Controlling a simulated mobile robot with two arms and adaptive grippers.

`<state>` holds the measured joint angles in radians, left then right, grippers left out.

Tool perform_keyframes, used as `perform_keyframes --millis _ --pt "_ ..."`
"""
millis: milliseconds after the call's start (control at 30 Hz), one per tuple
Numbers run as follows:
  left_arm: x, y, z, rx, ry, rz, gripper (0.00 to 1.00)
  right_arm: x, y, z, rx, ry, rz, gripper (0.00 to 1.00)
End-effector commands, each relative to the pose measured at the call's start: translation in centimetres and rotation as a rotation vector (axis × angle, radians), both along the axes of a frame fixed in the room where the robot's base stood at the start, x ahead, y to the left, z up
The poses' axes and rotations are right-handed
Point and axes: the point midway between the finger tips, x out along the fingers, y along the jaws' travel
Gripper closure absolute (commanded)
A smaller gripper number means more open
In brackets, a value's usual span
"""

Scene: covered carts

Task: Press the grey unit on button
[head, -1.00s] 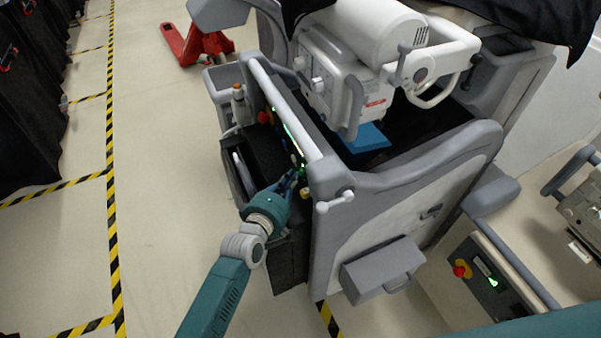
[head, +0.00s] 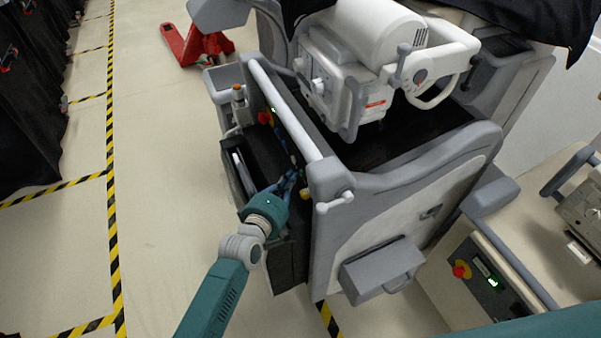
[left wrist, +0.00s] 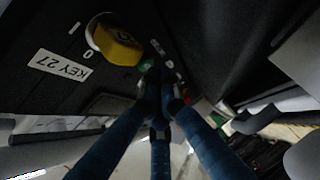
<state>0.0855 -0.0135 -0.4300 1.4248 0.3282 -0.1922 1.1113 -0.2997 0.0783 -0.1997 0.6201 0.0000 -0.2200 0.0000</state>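The grey unit (head: 400,165) is a large grey cart carrying a white machine. A dark control panel runs along its left side below a white rail. My left gripper (head: 290,182) is at the near end of this panel. In the left wrist view, the blue fingers of my left gripper (left wrist: 163,97) come together with nothing held. My right gripper is not in view.
A red emergency button (head: 264,118) is at the panel's far end. Another unit's panel (head: 490,275) with a lit green display stands at lower right. The floor left of the cart is clear.

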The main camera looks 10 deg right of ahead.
Motion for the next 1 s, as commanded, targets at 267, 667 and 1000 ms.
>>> perform_keyframes --millis 267,667,1000 --pt "-0.2 0.7 0.0 0.001 0.0 0.0 1.0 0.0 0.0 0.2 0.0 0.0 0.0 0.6" --pt "-0.8 2.6 0.0 0.004 0.0 0.001 1.0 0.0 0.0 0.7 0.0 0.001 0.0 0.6" --pt "-1.7 5.2 0.0 0.001 0.0 0.0 1.0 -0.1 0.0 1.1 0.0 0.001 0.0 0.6"
